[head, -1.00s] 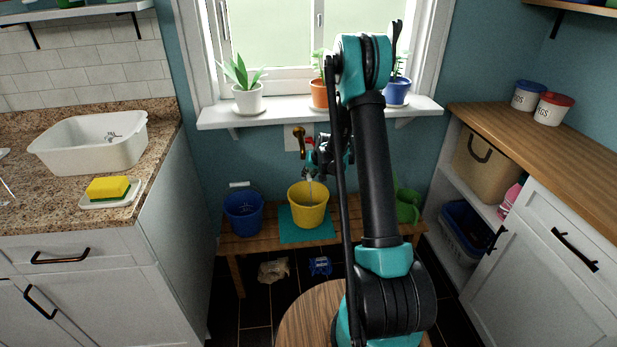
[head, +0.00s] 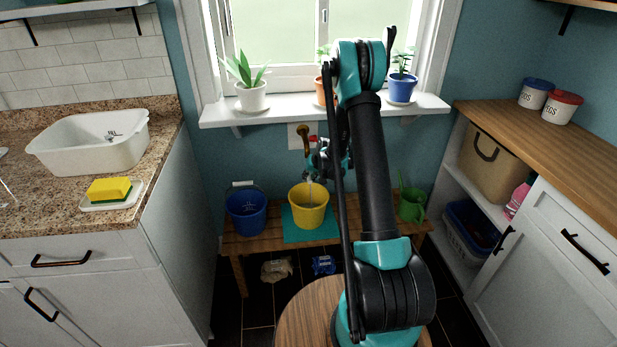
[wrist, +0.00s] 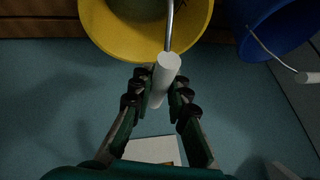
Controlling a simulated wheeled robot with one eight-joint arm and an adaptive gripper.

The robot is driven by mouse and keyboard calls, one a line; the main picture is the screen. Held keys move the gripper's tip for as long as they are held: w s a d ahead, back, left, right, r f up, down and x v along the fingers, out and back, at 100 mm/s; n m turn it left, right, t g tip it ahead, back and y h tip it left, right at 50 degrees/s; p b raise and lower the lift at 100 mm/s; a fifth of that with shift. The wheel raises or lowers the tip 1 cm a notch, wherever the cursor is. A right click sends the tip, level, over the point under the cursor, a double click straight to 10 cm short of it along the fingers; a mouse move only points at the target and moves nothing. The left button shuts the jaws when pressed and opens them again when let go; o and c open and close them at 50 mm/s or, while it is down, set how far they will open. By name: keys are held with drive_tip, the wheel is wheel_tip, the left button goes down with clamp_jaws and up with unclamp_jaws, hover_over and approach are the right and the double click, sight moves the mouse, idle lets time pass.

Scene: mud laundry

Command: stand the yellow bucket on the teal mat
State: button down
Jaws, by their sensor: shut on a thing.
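The yellow bucket (head: 308,207) appears upright over the teal mat (head: 326,232), which lies on the wooden bench. I cannot tell whether its base touches the mat or hangs just above it. My gripper (head: 314,168) is above the bucket, partly hidden by my arm. In the wrist view my gripper (wrist: 162,95) is shut on the white grip of the bucket's wire handle (wrist: 166,70). The bucket's yellow rim (wrist: 100,35) shows at the top of that view.
A blue bucket (head: 246,213) stands left of the mat on the bench (head: 262,243). A green watering can (head: 412,206) stands to the right. A brass tap (head: 304,136) is on the wall behind. Bags lie on the floor below, and a round wooden stool (head: 305,315) is in front.

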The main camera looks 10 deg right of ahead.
drive_tip(key=c, duration=1.5)
unclamp_jaws()
drive_tip(key=s+d+r, duration=0.2)
drive_tip(key=s+r, duration=1.3)
drive_tip(key=s+h, duration=0.1)
drive_tip(key=s, duration=0.8)
drive_tip(key=s+d+r+g, duration=0.1)
drive_tip(key=s, duration=0.8)
drive_tip(key=s+d+h, duration=0.1)
drive_tip(key=s, duration=0.9)
drive_tip(key=shift+r+n+h, duration=0.2)
drive_tip(key=shift+n+h, duration=0.1)
drive_tip(key=shift+n, duration=0.1)
